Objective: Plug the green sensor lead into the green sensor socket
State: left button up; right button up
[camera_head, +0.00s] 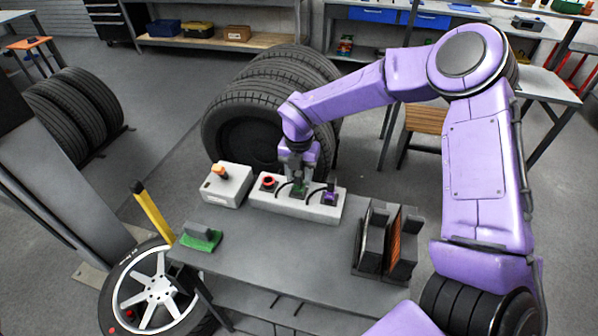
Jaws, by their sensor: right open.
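My right gripper (299,176) points down over the middle of a white box (310,210) at the back edge of the grey table. Its jaws are open. A small green piece (299,188) shows right under the fingers, at the middle of the box; I cannot tell whether it is the green lead's plug or the green socket. Dark curved leads run over the box top on both sides of the fingers. The box also has a red ring (268,181) at its left and a purple piece (330,196) at its right. My left gripper is not in view.
A smaller white box with an orange knob (220,171) stands left of it. A green pad with a grey block (203,237) lies at the table's left. A dark rack (372,238) stands at the right. The middle of the table (280,255) is clear. Stacked tyres (240,115) stand behind.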

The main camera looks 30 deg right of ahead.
jog(key=shift+w+a+f, duration=0.1)
jog(key=shift+a+f, duration=0.05)
grip_shut()
jog(key=shift+r+p, duration=0.55)
jog(key=shift+r, duration=0.2)
jog(key=shift+r+p, duration=1.45)
jog(key=shift+r, duration=0.6)
